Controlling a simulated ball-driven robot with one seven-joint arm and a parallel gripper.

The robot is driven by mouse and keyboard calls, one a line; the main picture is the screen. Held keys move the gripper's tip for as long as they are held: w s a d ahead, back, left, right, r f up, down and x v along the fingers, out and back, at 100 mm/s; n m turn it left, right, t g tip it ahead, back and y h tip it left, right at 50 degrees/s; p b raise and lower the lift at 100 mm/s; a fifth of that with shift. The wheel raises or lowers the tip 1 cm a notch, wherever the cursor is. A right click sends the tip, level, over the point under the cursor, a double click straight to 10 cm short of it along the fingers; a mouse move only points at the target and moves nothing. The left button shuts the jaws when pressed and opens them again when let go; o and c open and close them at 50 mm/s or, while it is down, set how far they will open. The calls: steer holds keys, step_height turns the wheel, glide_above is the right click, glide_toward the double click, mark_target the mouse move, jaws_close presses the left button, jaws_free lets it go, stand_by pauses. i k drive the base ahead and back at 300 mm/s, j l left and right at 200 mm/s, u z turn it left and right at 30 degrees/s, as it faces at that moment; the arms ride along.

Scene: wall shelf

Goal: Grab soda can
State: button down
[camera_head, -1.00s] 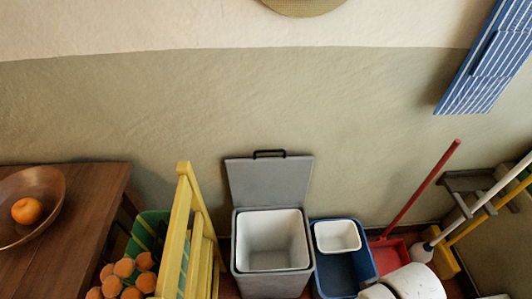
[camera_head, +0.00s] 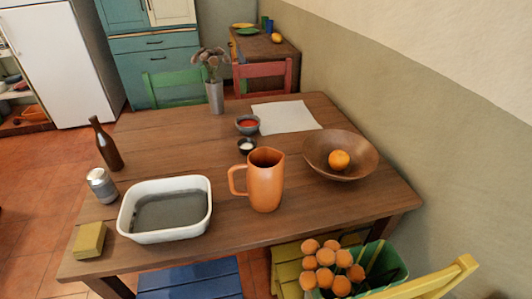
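A silver soda can (camera_head: 102,186) stands upright near the left edge of the wooden table (camera_head: 185,130). It is just left of a white rectangular basin (camera_head: 134,226), behind a yellow block and in front of a brown bottle. My gripper is not in this view.
An orange pitcher (camera_head: 266,182), a bowl (camera_head: 360,160) holding an orange, a brown bottle (camera_head: 107,146) and a yellow block (camera_head: 90,240) are on the table. Chairs stand around it. Open tiled floor (camera_head: 38,200) lies left of the table. A wall is at right.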

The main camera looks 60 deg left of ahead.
mark_target(99, 181)
steer(key=k+u, duration=0.1)
steer(key=k, duration=0.4)
steer(key=k+j, duration=0.15)
steer(key=k, duration=0.4)
steer(key=j+u, duration=0.1)
steer(key=u, duration=0.3)
steer(key=i+u, duration=0.1)
steer(key=u, duration=0.35)
steer(key=j+u, duration=0.1)
steer(key=u, duration=0.3)
steer(key=i+u, duration=0.1)
steer(key=u, duration=0.35)
steer(key=i+u, duration=0.1)
steer(key=i, duration=0.15)
steer(key=i+j, duration=0.1)
steer(key=j, duration=0.15)
steer(key=i+j+u, duration=0.1)
steer(key=i+j, duration=0.05)
steer(key=j, duration=0.1)
